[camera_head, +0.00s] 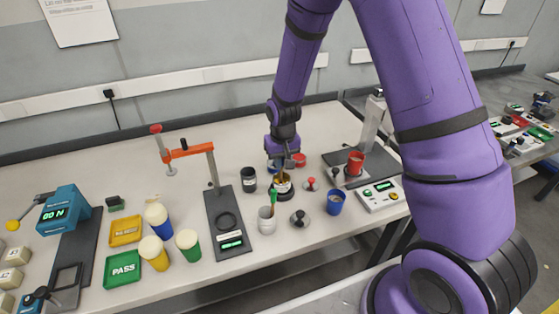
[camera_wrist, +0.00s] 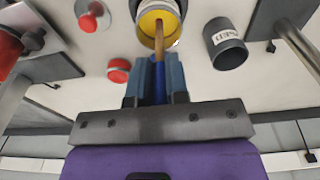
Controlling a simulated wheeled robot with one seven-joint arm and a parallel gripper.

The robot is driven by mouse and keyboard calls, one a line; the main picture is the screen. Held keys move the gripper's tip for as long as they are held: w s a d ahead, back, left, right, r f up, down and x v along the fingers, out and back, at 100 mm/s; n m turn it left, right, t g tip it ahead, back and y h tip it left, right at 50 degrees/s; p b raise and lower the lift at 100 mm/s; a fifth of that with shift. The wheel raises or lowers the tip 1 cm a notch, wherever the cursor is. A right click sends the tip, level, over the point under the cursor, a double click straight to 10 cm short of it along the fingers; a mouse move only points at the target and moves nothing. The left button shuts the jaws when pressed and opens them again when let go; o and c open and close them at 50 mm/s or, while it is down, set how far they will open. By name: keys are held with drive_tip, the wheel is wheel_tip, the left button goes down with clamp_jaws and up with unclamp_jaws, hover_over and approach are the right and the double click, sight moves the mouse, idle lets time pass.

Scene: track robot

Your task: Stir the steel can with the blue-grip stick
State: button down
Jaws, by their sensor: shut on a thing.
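My gripper (camera_wrist: 158,88) is shut on the blue grip of a stick (camera_wrist: 159,42). The stick's wooden end points into the mouth of the steel can (camera_wrist: 141,8), which has yellow inside. I cannot tell how deep the tip reaches. In the head view the steel can (camera_head: 284,195) stands upright on the bench, with my gripper (camera_head: 283,168) just above it. The grip is mostly hidden between the fingers there.
A dark can labelled USED (camera_wrist: 227,50) stands beside the steel can. A pale cup with a green-grip stick (camera_head: 267,222), a lid with a knob (camera_head: 300,218), a blue cup (camera_head: 336,203) and a red-knobbed piece (camera_head: 311,184) stand close around. A clamp stand (camera_head: 226,215) is to the left.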

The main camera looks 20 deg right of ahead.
drive_tip(key=shift+r, duration=3.15)
